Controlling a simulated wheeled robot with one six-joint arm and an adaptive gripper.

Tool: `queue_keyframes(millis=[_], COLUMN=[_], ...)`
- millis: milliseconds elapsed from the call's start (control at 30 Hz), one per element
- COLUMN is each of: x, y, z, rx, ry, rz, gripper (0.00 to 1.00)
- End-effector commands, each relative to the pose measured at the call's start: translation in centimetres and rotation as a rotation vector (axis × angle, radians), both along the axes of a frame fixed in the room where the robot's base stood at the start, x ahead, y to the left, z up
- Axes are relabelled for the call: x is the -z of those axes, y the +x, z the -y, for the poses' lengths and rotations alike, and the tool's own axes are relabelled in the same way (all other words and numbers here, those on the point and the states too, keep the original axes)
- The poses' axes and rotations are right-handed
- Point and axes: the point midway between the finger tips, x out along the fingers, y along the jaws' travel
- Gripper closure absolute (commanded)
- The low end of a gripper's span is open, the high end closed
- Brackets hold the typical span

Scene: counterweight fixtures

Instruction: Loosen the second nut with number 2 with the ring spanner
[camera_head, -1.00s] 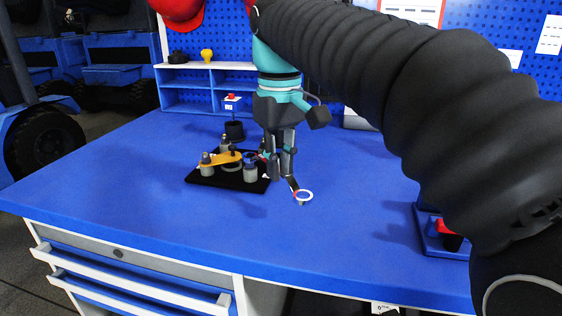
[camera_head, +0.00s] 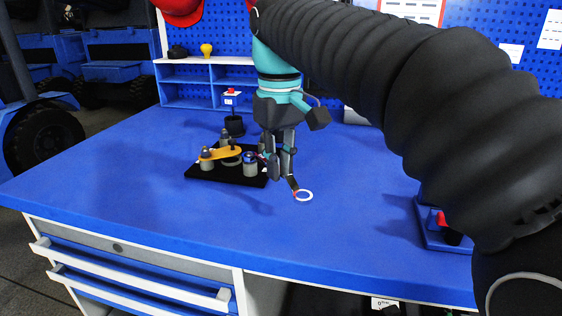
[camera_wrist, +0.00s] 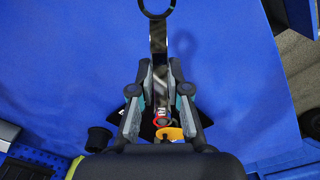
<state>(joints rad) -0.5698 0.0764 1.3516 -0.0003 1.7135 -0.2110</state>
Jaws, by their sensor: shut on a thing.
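My gripper (camera_head: 280,177) points down at the right edge of a black fixture plate and is shut on the ring spanner. In the wrist view my gripper (camera_wrist: 160,88) has the spanner's dark shaft (camera_wrist: 158,45) between its fingers. The spanner's open ring (camera_head: 304,195) sticks out toward the front right, over bare bench; it also shows at the top of the wrist view (camera_wrist: 144,13). A red part with a white mark like a 2 (camera_wrist: 161,113) lies between the fingers. I cannot tell whether it belongs to a nut or the spanner.
The black plate (camera_head: 203,176) carries several grey posts and an orange lever (camera_head: 220,154). A dark holder with a red-topped block (camera_head: 232,98) stands behind it. A blue fixture with a red part (camera_head: 432,236) is at the right. The front of the blue bench (camera_head: 150,217) is clear.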

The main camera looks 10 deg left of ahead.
Motion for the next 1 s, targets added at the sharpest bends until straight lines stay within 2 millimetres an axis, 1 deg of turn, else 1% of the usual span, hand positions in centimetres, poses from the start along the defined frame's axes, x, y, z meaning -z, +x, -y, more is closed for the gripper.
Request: queue_keyframes(millis=[233,767,1000], x=[0.3,0.27,0.16], y=[-0.01,0.07,0.79], z=[0.01,0.07,0.72], rx=[0.0,-0.007,-0.094], ry=[0.0,0.0,0.0], rz=[0.0,0.0,0.0], gripper=[1.0,1.0,1.0])
